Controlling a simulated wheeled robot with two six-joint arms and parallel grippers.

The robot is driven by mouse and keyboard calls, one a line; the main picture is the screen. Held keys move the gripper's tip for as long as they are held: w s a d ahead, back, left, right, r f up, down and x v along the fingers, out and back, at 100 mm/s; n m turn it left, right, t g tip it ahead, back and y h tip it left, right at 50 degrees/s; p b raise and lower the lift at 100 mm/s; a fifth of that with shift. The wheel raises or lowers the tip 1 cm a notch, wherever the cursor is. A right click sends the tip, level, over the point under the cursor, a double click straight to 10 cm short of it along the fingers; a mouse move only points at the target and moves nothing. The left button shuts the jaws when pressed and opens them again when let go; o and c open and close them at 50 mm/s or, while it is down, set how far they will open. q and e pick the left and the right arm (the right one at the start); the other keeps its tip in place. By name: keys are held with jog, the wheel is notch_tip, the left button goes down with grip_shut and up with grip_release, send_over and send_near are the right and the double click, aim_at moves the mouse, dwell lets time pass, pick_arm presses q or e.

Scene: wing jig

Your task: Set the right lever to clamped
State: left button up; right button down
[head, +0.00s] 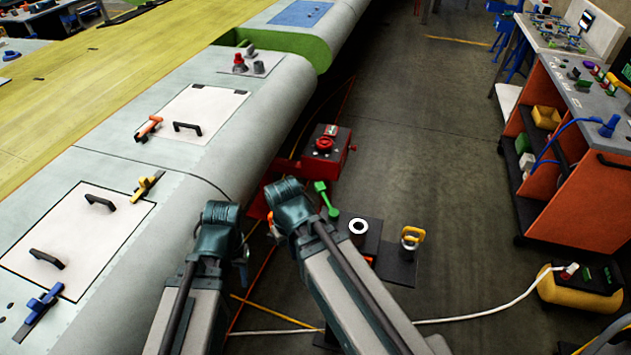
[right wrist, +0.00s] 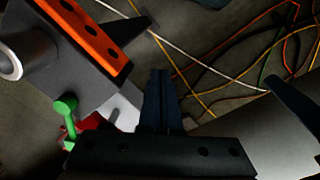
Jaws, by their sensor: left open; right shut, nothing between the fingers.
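A green lever (head: 325,198) with a ball end stands on the floor-side fixture, just right of my right arm; it also shows in the right wrist view (right wrist: 68,118). I cannot tell whether it is the right lever or how it is set. On the wing are an orange lever (head: 149,127), a yellow lever (head: 147,184) and a blue lever (head: 42,302). My right gripper (right wrist: 160,75) is shut and empty, apart from the green lever; my arm hides it in the head view. My left gripper (head: 242,258) is partly visible, open, between the arms.
A red unit with a red knob (head: 325,144) stands beyond the arms. A dark block with a white ring (head: 358,227) and a yellow hook piece (head: 411,237) are to the right. A white cable (head: 480,313) and colored cords cross the floor. An orange cart (head: 580,180) stands right.

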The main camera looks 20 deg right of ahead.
aim_at(326, 200)
jog(key=w+d+r+m+t+h+p, duration=0.25)
jog(key=w+d, duration=0.25)
jog(key=w, duration=0.3)
jog(key=w+a+r+t+h, duration=0.2)
jog(key=w+a+r, duration=0.1)
jog(key=w, duration=0.5)
jog(key=shift+w+a+r, duration=0.2)
jog(key=shift+a+r, duration=0.2)
jog(key=shift+r, duration=0.35)
jog(key=shift+f+m+t+b, duration=0.15)
jog(key=shift+m+t+b, duration=0.1)
jog(key=shift+b, duration=0.05)
jog(key=w+d+f+b, duration=0.4)
jog(key=d+f+b, duration=0.3)
jog(key=d, duration=0.1)
jog(key=shift+d+f+b, duration=0.25)
jog(key=shift+f+b, duration=0.15)
jog(key=shift+w, duration=0.2)
